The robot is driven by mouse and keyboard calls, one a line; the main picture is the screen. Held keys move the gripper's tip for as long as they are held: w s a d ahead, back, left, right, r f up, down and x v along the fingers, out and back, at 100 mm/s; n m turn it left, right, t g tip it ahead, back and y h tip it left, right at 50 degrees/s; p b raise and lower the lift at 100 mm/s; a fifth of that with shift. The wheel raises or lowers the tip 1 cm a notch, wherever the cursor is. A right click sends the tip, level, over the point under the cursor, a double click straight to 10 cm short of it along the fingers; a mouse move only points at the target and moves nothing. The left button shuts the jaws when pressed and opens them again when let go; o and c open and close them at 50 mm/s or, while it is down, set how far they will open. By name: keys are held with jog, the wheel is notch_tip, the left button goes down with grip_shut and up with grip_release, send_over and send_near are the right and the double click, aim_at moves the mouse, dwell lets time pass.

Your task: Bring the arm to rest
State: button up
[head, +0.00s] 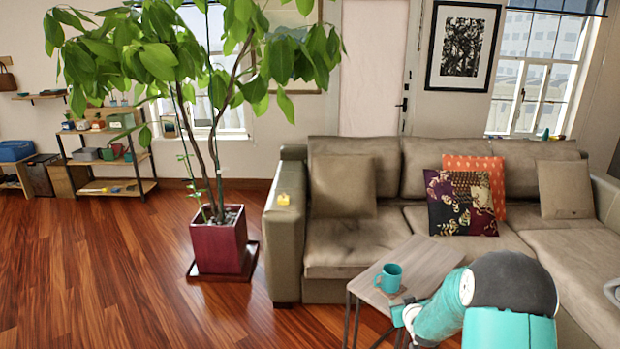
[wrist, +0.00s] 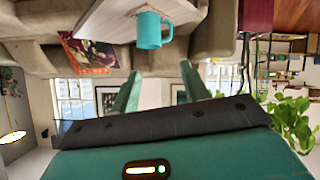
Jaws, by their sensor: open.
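My gripper (head: 403,318) is at the end of my teal arm, low at the right of the head view, by the near side of the small side table (head: 433,256). In the wrist view, which is upside down, the two teal fingers of my gripper (wrist: 160,69) stand apart with nothing between them. A teal mug (head: 391,277) stands upright on the table just beyond my gripper. It also shows in the wrist view past the fingertips (wrist: 149,32), apart from them.
A beige sofa (head: 345,254) with cushions stands behind and beside the table. A potted plant (head: 218,240) is left of it. A small yellow object (head: 283,199) lies on the sofa arm. The wooden floor (head: 100,275) at left is clear.

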jog(key=s+a+r+m+g, duration=0.1)
jog(key=s+a+r+g, duration=0.15)
jog(key=s+r, duration=0.6)
jog(key=s+a+r+g, duration=0.1)
jog(key=s+a+r, duration=0.35)
jog(key=r, duration=0.75)
jog(key=s+a+r+g, duration=0.1)
jog(key=s+a+r, duration=0.1)
jog(key=s, duration=1.2)
jog(key=s+a+r+m+g, duration=0.1)
jog(key=s+a+r+g, duration=0.1)
jog(key=s, duration=1.1)
notch_tip(320, 180, up, 2)
jog(key=shift+s+a+r, duration=0.15)
jog(key=shift+s+a, duration=0.25)
jog(key=shift+a, duration=0.2)
jog(key=shift+c, duration=1)
jog(key=shift+d, duration=0.2)
